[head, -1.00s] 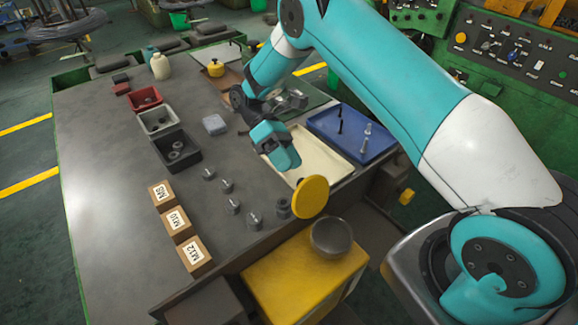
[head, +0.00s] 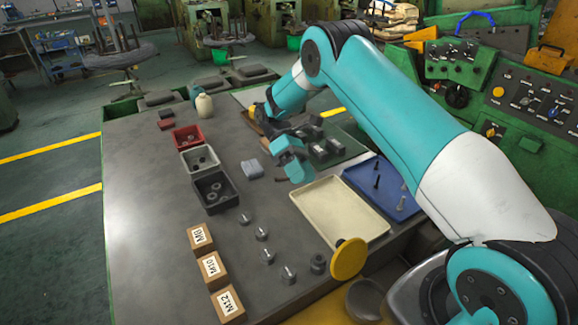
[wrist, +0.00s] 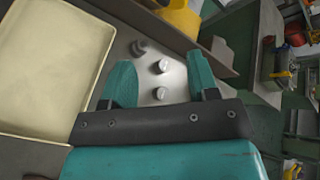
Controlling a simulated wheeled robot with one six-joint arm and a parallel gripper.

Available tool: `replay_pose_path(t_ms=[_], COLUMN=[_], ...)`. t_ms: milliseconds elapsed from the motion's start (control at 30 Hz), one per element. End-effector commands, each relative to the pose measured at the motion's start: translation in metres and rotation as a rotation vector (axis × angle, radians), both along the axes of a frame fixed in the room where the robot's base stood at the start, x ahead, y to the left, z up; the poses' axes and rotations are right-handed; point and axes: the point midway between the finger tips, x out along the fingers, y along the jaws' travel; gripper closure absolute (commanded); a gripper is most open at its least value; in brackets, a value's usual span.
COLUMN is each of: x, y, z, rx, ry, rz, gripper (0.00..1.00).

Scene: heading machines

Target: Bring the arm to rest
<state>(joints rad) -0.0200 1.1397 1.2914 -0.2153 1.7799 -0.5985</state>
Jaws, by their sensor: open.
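My arm is raised over the grey workbench (head: 150,230).
A blue tray (head: 395,195) with bolts lies right of the cream tray. Red (head: 187,138), grey (head: 199,160) and black (head: 215,192) bins stand left of it. Labelled wooden blocks (head: 212,268) and several metal cylinders are nearer. A yellow disc (head: 349,258) stands at the front edge.

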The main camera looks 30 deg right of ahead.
Motion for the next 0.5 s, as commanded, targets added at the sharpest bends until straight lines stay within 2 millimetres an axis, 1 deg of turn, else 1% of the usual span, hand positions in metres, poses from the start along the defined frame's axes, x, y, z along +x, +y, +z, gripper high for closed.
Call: replay_pose_path(t_ms=[167,267,367,433,467,500], x=[0.0,-0.001,-0.004,-0.01,-0.009,-0.002], y=[0.0,0.004,0.014,0.025,0.023,0.02], z=[0.0,0.004,0.015,0.027,0.027,0.021], rx=[0.001,-0.003,-0.009,-0.018,-0.038,-0.052], ry=[-0.001,-0.027,-0.105,-0.185,-0.213,-0.245], rz=[0.001,0.002,0.0,-0.023,-0.058,-0.092], gripper=[0.46,0.46,0.46,0.46,0.46,0.46])
